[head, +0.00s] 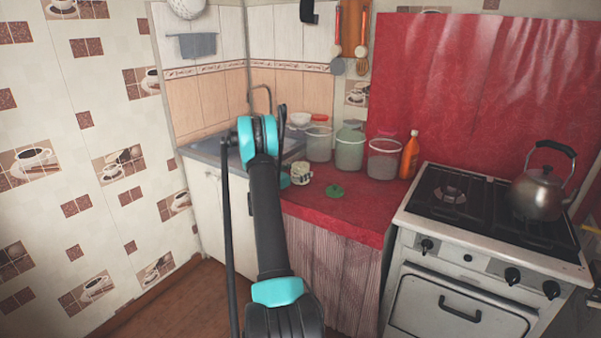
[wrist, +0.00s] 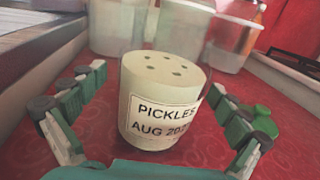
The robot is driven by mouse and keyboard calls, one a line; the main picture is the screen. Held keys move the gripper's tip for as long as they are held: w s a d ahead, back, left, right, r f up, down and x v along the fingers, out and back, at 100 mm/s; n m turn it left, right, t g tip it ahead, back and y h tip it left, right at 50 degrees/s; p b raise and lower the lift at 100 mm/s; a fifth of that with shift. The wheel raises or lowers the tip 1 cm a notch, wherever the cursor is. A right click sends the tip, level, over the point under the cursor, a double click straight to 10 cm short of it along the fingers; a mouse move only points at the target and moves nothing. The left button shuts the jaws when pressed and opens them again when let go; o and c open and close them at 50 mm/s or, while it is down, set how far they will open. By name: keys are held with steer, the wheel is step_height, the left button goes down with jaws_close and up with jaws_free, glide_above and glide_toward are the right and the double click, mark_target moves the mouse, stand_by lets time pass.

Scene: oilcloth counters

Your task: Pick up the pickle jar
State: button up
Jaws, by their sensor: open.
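The pickle jar (wrist: 160,100) is a short pale cylinder with several dark dots on top and a white label reading "PICKLES AUG 202…". It stands upright on the red oilcloth counter (head: 355,217). In the head view the jar (head: 301,173) is small, just right of my arm. My gripper (wrist: 150,112) is open, with one finger on each side of the jar in the wrist view. I see a gap between the jar and each finger. In the head view my gripper is mostly hidden behind my arm.
A green object (head: 335,191) lies right of the jar, partly behind the right finger in the wrist view. Clear containers (head: 384,158) and an orange bottle (head: 410,155) stand behind. The sink (head: 212,150) is left; the stove (head: 490,235) with a kettle (head: 540,192) is right.

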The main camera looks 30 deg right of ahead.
steer(key=shift+c, duration=0.5)
steer(key=c, duration=1.9)
steer(key=shift+r, duration=0.1)
